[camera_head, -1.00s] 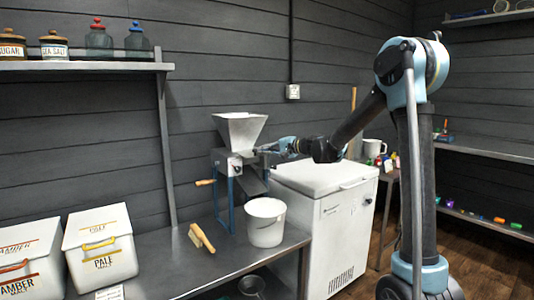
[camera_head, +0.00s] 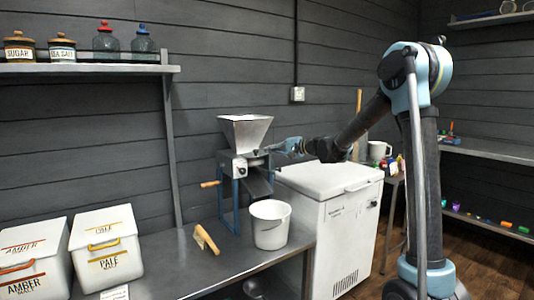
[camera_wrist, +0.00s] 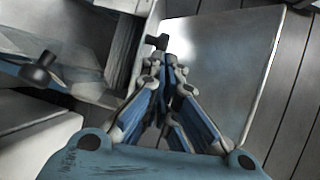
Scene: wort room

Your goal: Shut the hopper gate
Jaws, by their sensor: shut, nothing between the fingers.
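The grain mill (camera_head: 240,168) stands on the bench, with its flared metal hopper (camera_head: 245,131) on top. My gripper (camera_head: 268,150) reaches in from the right, just below the hopper. In the wrist view my gripper (camera_wrist: 166,62) has its fingers closed together and empty. A small dark knob (camera_wrist: 157,42) shows right at the fingertips; it may belong to the hopper gate. I cannot tell whether the fingers touch it. The gate plate cannot be made out clearly, nor how far it is open. Another dark knob (camera_wrist: 35,75) shows at the left of the wrist view.
A white bucket (camera_head: 270,228) stands below the mill's chute, and a brush (camera_head: 205,239) lies left of it. White malt bins (camera_head: 107,255) stand at the left. A white chest freezer (camera_head: 335,215) is beside the bench, below my arm. A jar shelf (camera_head: 90,69) hangs above.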

